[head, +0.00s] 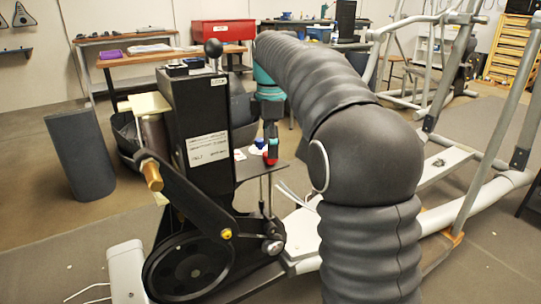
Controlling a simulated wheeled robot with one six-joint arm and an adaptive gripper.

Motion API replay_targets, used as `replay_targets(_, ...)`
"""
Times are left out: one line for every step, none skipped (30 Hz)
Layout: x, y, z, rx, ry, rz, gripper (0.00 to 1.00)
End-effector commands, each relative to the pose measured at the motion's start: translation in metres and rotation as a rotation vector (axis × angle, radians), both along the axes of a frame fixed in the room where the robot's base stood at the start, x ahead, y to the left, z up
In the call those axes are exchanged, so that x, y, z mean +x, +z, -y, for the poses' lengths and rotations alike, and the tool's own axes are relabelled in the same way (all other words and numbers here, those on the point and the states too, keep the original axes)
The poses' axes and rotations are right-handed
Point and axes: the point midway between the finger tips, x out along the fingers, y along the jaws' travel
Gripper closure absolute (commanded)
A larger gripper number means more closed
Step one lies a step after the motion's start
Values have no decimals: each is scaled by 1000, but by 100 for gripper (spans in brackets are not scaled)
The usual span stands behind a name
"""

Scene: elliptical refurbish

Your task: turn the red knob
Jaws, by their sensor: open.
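A small red shape (271,157) shows just above a dark plate (263,171) beside the black machine column (203,135). It looks like the red knob. My gripper (271,142) hangs down from the teal end of my arm, with its fingertips directly above or around the red shape. It is open. The fingers are small and dark here, and I cannot tell whether they touch the red shape. A small white and blue piece (257,146) is just left of my gripper. A black ball knob (213,48) tops the column.
A black flywheel (188,268) and an orange-brown handle (151,175) are on the column's near left side. Grey exercise machine rails (492,130) stand on the right. A workbench with a red box (223,31) is behind. Open floor lies at left.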

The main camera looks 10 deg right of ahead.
Motion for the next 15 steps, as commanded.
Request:
replay_targets(0,-7,0,0,0,-1,32)
replay_targets(0,-9,0,0,0,-1,32)
replay_targets(0,-12,0,0,0,-1,32)
replay_targets(0,-14,0,0,0,-1,32)
replay_targets(0,-15,0,0,0,-1,32)
replay_targets(0,-17,0,0,0,0,32)
replay_targets(0,-17,0,0,0,0,32)
replay_targets(0,-18,0,0,0,1,32)
replay_targets(0,-18,0,0,0,1,32)
replay_targets(0,-18,0,0,0,1,32)
replay_targets(0,-18,0,0,0,1,32)
replay_targets(0,-18,0,0,0,1,32)
replay_targets(0,-18,0,0,0,1,32)
replay_targets(0,-18,0,0,0,1,32)
replay_targets(0,-18,0,0,0,1,32)
